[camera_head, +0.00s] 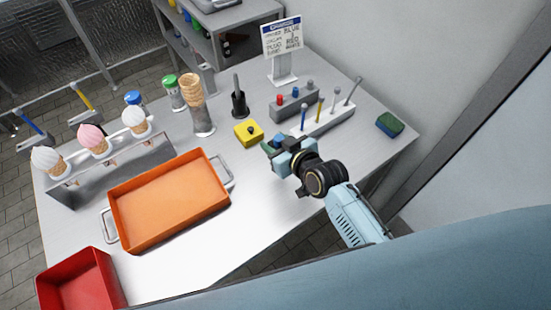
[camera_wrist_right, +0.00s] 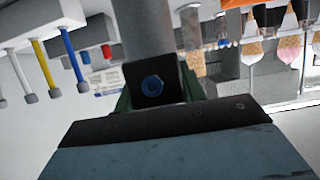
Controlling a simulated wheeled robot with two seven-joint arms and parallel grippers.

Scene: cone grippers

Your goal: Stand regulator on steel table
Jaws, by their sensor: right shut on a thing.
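My right gripper (camera_head: 276,148) is over the steel table (camera_head: 265,195), right of its middle. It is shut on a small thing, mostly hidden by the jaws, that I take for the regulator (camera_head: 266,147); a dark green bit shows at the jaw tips. In the right wrist view, a dark square block (camera_wrist_right: 135,92) with a blue round fitting sits at the jaws, green edges beside it and a grey cylinder (camera_wrist_right: 147,30) beyond. I cannot tell whether the held thing touches the table. My left gripper is out of view.
A yellow block (camera_head: 249,133) and a black holder stand just behind the gripper. A white rod rack (camera_head: 325,122) and a green-blue sponge (camera_head: 390,125) are to the right. An orange tray (camera_head: 165,235) lies left. The steel between tray and gripper is bare.

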